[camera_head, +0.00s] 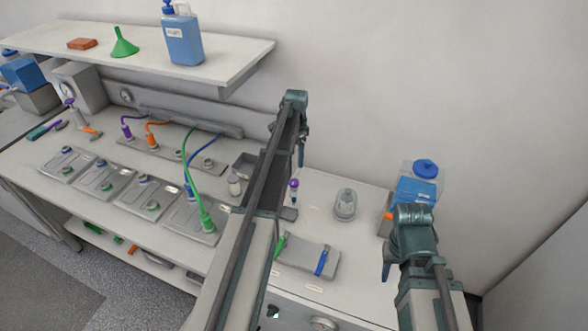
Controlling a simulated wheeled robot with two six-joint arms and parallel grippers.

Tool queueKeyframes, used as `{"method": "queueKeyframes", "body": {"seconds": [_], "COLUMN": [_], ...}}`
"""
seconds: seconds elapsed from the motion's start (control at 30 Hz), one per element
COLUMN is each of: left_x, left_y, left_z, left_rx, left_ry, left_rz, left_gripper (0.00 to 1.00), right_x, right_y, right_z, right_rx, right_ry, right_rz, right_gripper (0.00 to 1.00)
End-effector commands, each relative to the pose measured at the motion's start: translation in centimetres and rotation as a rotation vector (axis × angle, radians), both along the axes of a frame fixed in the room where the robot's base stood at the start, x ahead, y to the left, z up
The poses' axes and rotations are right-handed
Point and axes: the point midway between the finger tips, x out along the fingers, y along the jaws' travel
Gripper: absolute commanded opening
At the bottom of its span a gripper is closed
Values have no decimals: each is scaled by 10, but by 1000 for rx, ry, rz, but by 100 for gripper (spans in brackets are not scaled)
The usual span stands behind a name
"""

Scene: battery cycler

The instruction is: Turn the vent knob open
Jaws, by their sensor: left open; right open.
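I cannot say for sure which part is the vent knob. A small purple-topped part (294,185) stands upright on the bench just right of my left arm. A clear domed jar (345,205) stands to its right. An orange part (388,216) shows beside the blue-labelled container at the right, partly hidden. My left gripper (301,158) is open and points down, in the picture above the purple-topped part and apart from it. My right gripper (386,272) is open and empty, at the bench's right side. My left arm hides part of the bench.
A grey tray (309,262) holds a green and a blue tool. Several cell plates (105,182) with cables lie left. A blue-capped container (416,186) stands at the back right. A shelf (230,62) with a blue bottle (184,40) overhangs the bench.

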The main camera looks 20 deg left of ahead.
Motion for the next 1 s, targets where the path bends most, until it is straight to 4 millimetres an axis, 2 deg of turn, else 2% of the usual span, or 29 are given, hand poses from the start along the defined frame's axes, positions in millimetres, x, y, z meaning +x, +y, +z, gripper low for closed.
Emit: {"method": "queueKeyframes", "body": {"seconds": [0.1,0.47,0.67,1.0], "left_x": [5,4,4,4], "left_y": [10,10,9,9], "left_z": [5,-8,-30,-78], "left_rx": [-2,-2,-2,-2], "left_ry": [-2,-2,-2,-2], "left_rz": [-9,-10,-10,-10], "left_gripper": [81,81,81,81], "right_x": [0,0,0,0], "right_y": [0,0,0,0], "right_z": [5,-8,-30,-78], "right_rx": [0,0,-1,-3], "right_ry": [0,0,0,0], "right_rz": [-1,1,5,13], "right_gripper": [44,44,44,44]}}
